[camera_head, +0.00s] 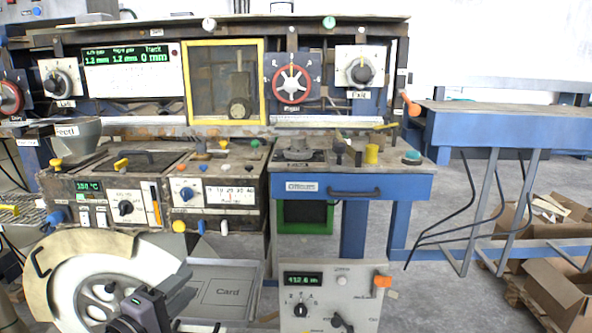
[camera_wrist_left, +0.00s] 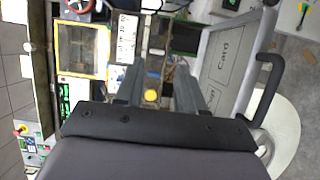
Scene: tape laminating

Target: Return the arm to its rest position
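My left gripper (camera_head: 178,288) is low in the head view, in front of the white reel (camera_head: 70,268) and near the left edge of the grey Card tray (camera_head: 228,291). In the left wrist view its two fingers (camera_wrist_left: 159,82) stand apart with nothing between them. A yellow knob (camera_wrist_left: 151,95) of the machine shows through the gap, beyond the fingers. The Card tray also shows to the right of the fingers in the left wrist view (camera_wrist_left: 222,62). My right gripper is in neither view.
A control box (camera_head: 345,283) stands right of the Card tray. The machine front with knobs and a dial (camera_head: 228,195) is behind my gripper. A blue Offcuts drawer (camera_head: 380,188) is at centre right. Cardboard boxes (camera_head: 552,290) lie on the floor at right.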

